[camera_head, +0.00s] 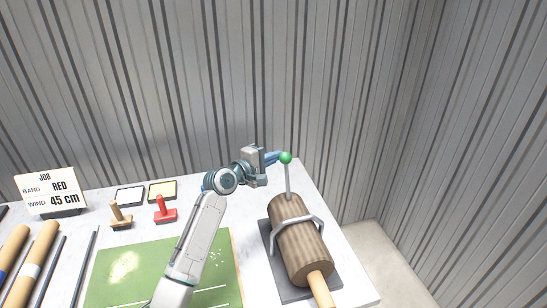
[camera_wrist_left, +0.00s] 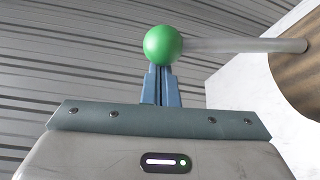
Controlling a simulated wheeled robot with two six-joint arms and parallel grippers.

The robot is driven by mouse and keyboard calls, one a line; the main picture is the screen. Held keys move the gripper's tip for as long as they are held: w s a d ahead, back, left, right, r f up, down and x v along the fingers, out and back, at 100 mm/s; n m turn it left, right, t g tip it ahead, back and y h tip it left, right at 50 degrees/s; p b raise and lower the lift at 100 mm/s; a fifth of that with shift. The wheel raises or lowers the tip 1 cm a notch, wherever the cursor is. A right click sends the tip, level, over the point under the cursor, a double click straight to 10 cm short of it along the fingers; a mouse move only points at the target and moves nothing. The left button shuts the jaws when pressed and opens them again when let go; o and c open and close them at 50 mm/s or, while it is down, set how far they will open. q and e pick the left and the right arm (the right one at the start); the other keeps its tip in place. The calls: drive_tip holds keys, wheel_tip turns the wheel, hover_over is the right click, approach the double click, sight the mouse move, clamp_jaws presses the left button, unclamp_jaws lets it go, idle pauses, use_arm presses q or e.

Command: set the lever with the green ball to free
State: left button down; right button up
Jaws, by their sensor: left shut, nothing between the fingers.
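The lever has a green ball (camera_head: 286,157) on top of a grey rod (camera_head: 288,181) and stands upright at the far end of a brown ribbed roller (camera_head: 300,246). My left gripper (camera_head: 274,158) is shut and empty, its fingertips at the left side of the ball. In the left wrist view the green ball (camera_wrist_left: 163,45) sits right at the tips of the closed blue fingers (camera_wrist_left: 160,82); whether they touch it I cannot tell. The lever rod (camera_wrist_left: 245,45) runs right from the ball there. My right gripper is not in view.
The roller lies on a dark base (camera_head: 334,287) under a grey bracket. A red stamp (camera_head: 165,212), a wooden stamp (camera_head: 120,217) and two pads stand left of my arm. Green turf (camera_head: 120,275) lies in front. A corrugated wall is behind.

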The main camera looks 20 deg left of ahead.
sight(286, 158)
use_arm(q)
drive_tip(key=shift+s+d+b, duration=0.15)
drive_tip(key=shift+s+b, duration=0.05)
drive_tip(key=shift+b, duration=0.1)
drive_tip(key=shift+s+m, duration=0.1)
drive_tip(key=shift+m, duration=0.2)
drive_tip(key=s+m+b, duration=0.1)
drive_tip(key=s+d+m+t+b, duration=0.1)
drive_tip(key=b, duration=0.1)
drive_tip(key=s+d+r+m+t+h+b, duration=0.1)
drive_tip(key=shift+s+d, duration=0.25)
drive_tip(key=s+d+m+b, duration=0.1)
drive_tip(key=s+d+b, duration=0.1)
drive_tip(key=s, duration=0.3)
drive_tip(key=shift+s+d+f+m+h, duration=0.2)
drive_tip(key=shift+d+f+m+h, duration=0.15)
drive_tip(key=shift+d, duration=0.45)
drive_tip(key=shift+f, duration=0.1)
